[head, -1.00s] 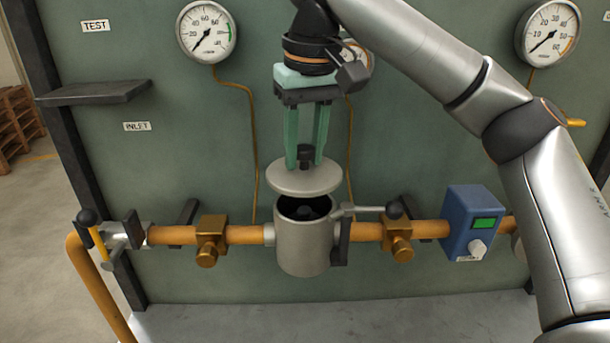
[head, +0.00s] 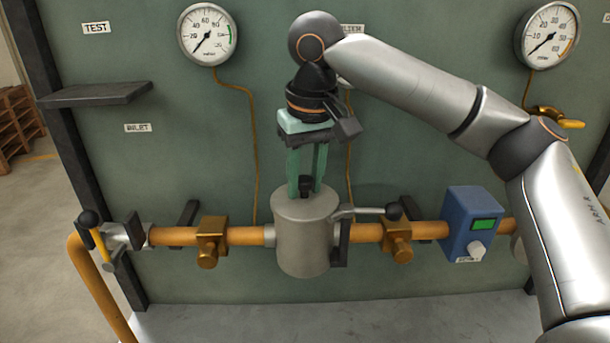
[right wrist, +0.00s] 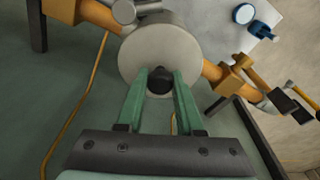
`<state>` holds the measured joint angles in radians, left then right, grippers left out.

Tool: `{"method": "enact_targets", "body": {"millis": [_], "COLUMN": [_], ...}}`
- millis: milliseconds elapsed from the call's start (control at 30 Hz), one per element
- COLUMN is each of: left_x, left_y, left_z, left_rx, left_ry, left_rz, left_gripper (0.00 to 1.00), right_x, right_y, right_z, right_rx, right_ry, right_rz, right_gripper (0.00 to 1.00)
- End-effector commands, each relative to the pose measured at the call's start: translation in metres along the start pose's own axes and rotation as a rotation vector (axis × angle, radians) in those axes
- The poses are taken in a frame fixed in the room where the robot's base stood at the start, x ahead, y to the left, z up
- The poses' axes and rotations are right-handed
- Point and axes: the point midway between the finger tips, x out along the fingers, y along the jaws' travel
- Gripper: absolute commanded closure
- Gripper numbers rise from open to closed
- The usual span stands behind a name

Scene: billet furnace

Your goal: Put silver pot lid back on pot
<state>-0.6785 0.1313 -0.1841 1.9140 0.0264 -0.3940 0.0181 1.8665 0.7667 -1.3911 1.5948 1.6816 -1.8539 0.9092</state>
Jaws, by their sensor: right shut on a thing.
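The silver pot (head: 302,245) is a grey cylinder set in the orange pipe line on the green panel. The silver lid (head: 306,203) sits level on the pot's top, and the pot's dark opening is covered. My right gripper (head: 306,188) points down from above and is shut on the lid's black knob. In the right wrist view, the green fingers (right wrist: 160,82) are on both sides of the knob, with the round lid (right wrist: 160,48) beyond them. My left gripper is not in view.
A blue box with a green screen (head: 470,222) is further right, and brass valves (head: 211,240) flank the pot. A dark shelf (head: 95,94) juts out at upper left.

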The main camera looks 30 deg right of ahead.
Motion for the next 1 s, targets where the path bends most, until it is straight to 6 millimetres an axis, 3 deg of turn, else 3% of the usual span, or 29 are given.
{"method": "enact_targets", "body": {"millis": [67,100,333,733,867,1000], "left_x": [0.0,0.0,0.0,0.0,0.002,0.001], "left_y": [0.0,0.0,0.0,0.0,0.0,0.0], "left_z": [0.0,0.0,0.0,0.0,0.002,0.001], "left_rx": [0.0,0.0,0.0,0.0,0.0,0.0], "left_ry": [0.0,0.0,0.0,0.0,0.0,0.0], "left_rz": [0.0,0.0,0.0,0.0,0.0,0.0], "left_gripper": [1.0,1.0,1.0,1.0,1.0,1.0], "right_x": [0.002,0.002,0.002,-0.008,-0.031,-0.068], "right_y": [0.0,0.0,0.0,0.0,-0.001,-0.001], "right_z": [0.0,0.0,0.0,-0.002,-0.002,-0.002], "right_rx": [0.001,0.001,0.001,0.001,0.0,0.001], "right_ry": [0.002,0.001,0.001,0.004,0.005,0.006], "right_rz": [-0.001,0.0,0.0,0.001,-0.002,-0.001], "right_gripper": [1.0,0.6,0.34,0.34,0.34,0.34]}}
